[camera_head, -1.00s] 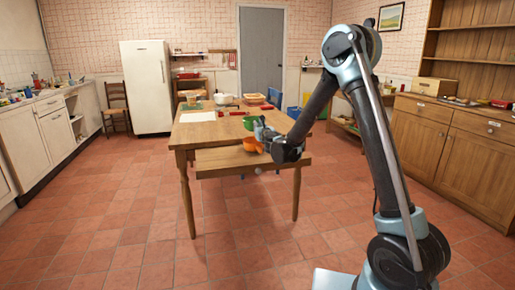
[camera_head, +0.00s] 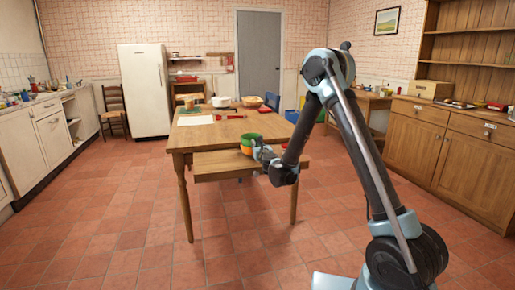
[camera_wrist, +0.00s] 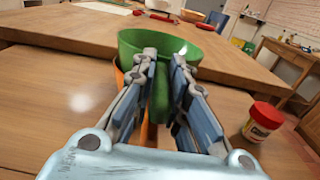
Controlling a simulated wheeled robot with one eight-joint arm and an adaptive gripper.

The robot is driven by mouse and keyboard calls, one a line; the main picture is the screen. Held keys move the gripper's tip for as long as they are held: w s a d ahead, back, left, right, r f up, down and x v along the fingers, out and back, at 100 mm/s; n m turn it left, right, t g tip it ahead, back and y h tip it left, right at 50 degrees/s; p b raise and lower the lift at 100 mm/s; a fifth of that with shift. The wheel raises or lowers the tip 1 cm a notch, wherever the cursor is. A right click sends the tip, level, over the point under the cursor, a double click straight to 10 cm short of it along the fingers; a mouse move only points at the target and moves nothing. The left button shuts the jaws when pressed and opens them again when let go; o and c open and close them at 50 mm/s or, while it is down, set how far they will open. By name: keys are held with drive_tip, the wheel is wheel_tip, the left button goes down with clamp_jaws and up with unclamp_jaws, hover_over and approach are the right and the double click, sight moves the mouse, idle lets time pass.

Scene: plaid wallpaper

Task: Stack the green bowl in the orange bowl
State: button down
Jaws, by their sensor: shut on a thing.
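The green bowl (camera_wrist: 140,42) is held at its near wall by my gripper (camera_wrist: 162,62), whose fingers are closed around it in the wrist view. The orange bowl (camera_wrist: 119,76) shows directly below and around the green bowl, mostly hidden by it and by the fingers. In the head view the green bowl (camera_head: 250,138) sits low in or just over the orange bowl (camera_head: 247,150), on the open drawer board at the table's front. I cannot tell whether the green bowl rests on the orange bowl's inside. My gripper (camera_head: 257,148) is at their right side.
A red-lidded jar (camera_wrist: 263,121) stands on the board to the right of the gripper. The wooden table (camera_head: 205,136) carries a paper sheet (camera_head: 195,120), a white pot (camera_head: 222,102) and red-handled items (camera_head: 230,116) further back. The board's left part (camera_head: 212,164) is clear.

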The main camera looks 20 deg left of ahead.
drive_tip(key=shift+f, duration=0.2)
drive_tip(key=c, duration=1.6)
unclamp_jaws()
drive_tip(key=shift+r, duration=0.15)
drive_tip(key=shift+s+d+r, duration=0.1)
drive_tip(key=shift+s+d, duration=0.05)
drive_tip(key=shift+s, duration=0.1)
drive_tip(key=v, duration=1.1)
drive_tip(key=shift+s+d, duration=0.2)
